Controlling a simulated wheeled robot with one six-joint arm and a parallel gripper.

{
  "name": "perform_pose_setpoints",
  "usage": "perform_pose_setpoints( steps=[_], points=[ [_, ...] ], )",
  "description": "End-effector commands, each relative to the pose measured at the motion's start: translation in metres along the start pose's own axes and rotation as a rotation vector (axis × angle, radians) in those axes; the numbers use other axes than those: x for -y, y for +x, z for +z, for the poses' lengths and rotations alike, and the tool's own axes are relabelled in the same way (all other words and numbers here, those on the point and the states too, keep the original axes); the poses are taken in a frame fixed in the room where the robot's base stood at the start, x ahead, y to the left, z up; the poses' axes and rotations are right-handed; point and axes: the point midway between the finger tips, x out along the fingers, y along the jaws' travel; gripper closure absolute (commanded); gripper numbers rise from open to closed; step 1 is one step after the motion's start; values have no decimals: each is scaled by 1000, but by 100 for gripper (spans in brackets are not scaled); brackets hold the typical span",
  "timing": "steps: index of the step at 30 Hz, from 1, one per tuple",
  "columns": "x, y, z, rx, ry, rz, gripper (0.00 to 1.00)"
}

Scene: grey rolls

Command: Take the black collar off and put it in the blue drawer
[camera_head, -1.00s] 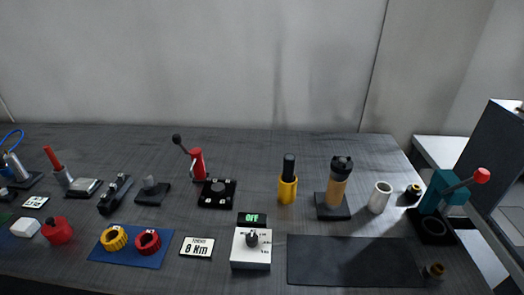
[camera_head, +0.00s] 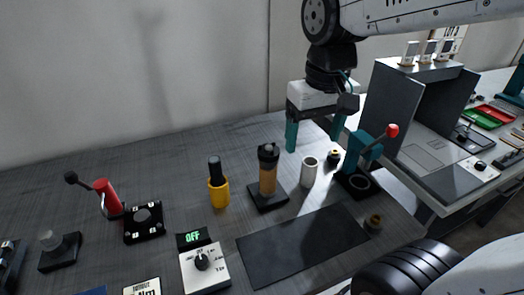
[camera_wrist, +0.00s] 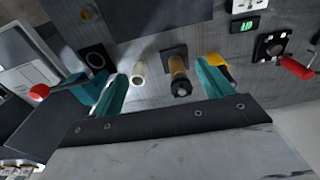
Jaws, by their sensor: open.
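A black collar (camera_head: 268,153) sits around the top of an upright tan roll (camera_head: 267,181), which stands on a square black base. In the wrist view the collar (camera_wrist: 181,88) shows at the near end of the roll (camera_wrist: 178,67). My gripper (camera_head: 315,136) is open and empty, its teal fingers pointing down above the back of the table, right of the roll and apart from it. In the wrist view the roll and a white cylinder (camera_wrist: 138,74) appear between my fingers (camera_wrist: 162,85), farther off.
A yellow holder (camera_head: 218,192) with a black handle stands left of the roll. The white cylinder (camera_head: 309,172), a small black-and-yellow piece (camera_head: 334,156) and a teal press (camera_head: 365,151) with a red knob stand to its right. A dark mat (camera_head: 300,246) lies bare in front.

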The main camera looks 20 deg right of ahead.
Motion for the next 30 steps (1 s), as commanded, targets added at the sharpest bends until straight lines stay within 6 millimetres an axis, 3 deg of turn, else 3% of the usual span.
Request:
perform_pose_setpoints(
  steps=[1, 6, 12, 18, 30],
  points=[
    [5, 6, -24, 20, -7, 0, 21],
    [18, 26, -90, 47, -14, -1, 21],
    [25, 50, -136, 66, -13, -1, 21],
    [26, 66, -147, 71, -10, -1, 21],
    [25, 118, -140, 72, -8, 0, 21]
  ],
)
